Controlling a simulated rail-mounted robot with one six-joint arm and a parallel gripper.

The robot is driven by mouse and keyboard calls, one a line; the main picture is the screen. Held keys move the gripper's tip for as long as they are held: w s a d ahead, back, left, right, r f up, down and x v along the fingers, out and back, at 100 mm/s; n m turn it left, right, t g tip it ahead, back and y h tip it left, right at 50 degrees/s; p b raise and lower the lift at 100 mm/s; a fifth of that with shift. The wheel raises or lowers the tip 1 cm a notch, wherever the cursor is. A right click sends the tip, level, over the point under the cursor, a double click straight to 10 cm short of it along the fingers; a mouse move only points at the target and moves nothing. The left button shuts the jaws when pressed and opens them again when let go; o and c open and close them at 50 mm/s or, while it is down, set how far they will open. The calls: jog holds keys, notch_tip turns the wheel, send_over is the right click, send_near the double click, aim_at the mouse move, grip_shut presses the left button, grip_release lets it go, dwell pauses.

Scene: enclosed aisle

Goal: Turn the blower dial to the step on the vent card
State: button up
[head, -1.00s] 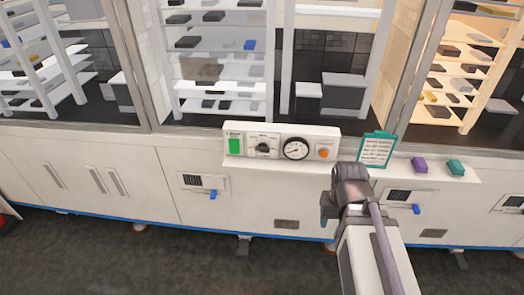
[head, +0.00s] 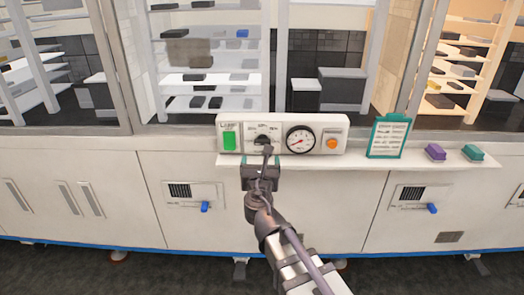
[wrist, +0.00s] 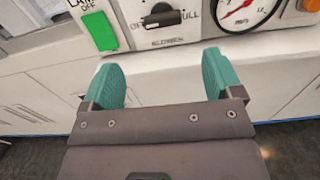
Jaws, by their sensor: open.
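The blower dial (head: 263,139) is a black knob on a white control panel, partly behind my gripper in the head view. In the wrist view the dial (wrist: 162,18) lies at the top, its bar roughly level between a partly cut "OFF" and "FULL"; its exact step I cannot tell. My gripper (wrist: 161,72) is open and empty, its teal fingers spread below and in front of the dial, apart from it. In the head view my gripper (head: 262,162) is just under the panel. The vent card (head: 389,137) is a teal clipboard with small unreadable print, right of the panel.
Blue-handled latches are on the cabinet front below.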

aim_at(263, 143)
jog(key=w, duration=1.1)
jog(key=shift+s, duration=0.1)
jog(key=c, duration=0.9)
